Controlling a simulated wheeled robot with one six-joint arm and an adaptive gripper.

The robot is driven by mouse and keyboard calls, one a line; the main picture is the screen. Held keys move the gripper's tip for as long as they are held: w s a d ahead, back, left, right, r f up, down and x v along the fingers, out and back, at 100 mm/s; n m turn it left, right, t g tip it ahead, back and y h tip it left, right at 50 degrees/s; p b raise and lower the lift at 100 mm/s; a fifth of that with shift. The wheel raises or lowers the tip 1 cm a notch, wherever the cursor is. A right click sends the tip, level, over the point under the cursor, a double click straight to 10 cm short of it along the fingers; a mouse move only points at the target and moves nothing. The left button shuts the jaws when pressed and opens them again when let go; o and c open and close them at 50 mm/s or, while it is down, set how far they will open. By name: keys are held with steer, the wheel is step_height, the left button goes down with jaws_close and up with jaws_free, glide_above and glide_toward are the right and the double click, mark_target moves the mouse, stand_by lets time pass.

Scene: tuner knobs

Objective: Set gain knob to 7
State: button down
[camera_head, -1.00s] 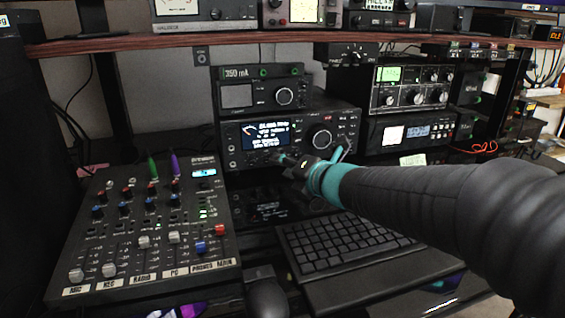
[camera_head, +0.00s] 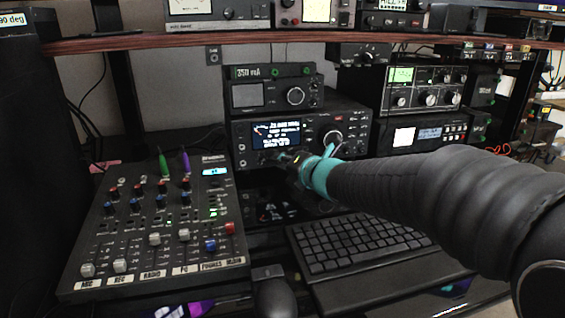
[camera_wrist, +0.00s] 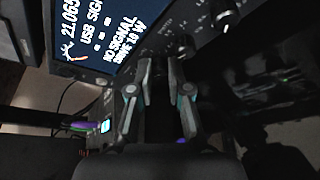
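The radio (camera_head: 240,130) stands mid-shelf, with a lit display (camera_head: 277,135) and a large round dial (camera_head: 332,140). My gripper (camera_head: 287,160) is at the radio's lower front, below the display, and hides part of the lower knob row. In the wrist view, the two fingers of my gripper (camera_wrist: 158,66) point at the panel's lower edge with a narrow dark gap between them. I cannot tell whether a knob sits in that gap. One small knob (camera_wrist: 186,45) is just right of the fingers, and a larger one (camera_wrist: 222,14) is further right. I cannot read which knob is gain, nor its setting.
A mixer (camera_head: 75,275) with sliders stands at the left front. A keyboard (camera_head: 350,240) and a mouse (camera_head: 273,298) lie in front of the radio. A smaller unit (camera_head: 262,95) sits on top of the radio, and more equipment (camera_head: 428,85) stands to the right.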

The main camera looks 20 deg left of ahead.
steer(key=shift+w+f+m+y+b, duration=0.1)
steer(key=shift+f+m+y+b, duration=0.35)
steer(key=shift+m+b, duration=0.75)
steer(key=shift+m+y+b, duration=0.25)
steer(key=shift+m+b, duration=0.05)
steer(key=shift+b, duration=0.15)
steer(key=shift+r+m, duration=0.3)
steer(key=shift+m, duration=0.1)
steer(key=c, duration=1.1)
jaws_free()
steer(key=shift+d, duration=0.1)
steer(key=v, duration=1.2)
steer(key=shift+f, duration=0.3)
steer(key=shift+y, duration=0.3)
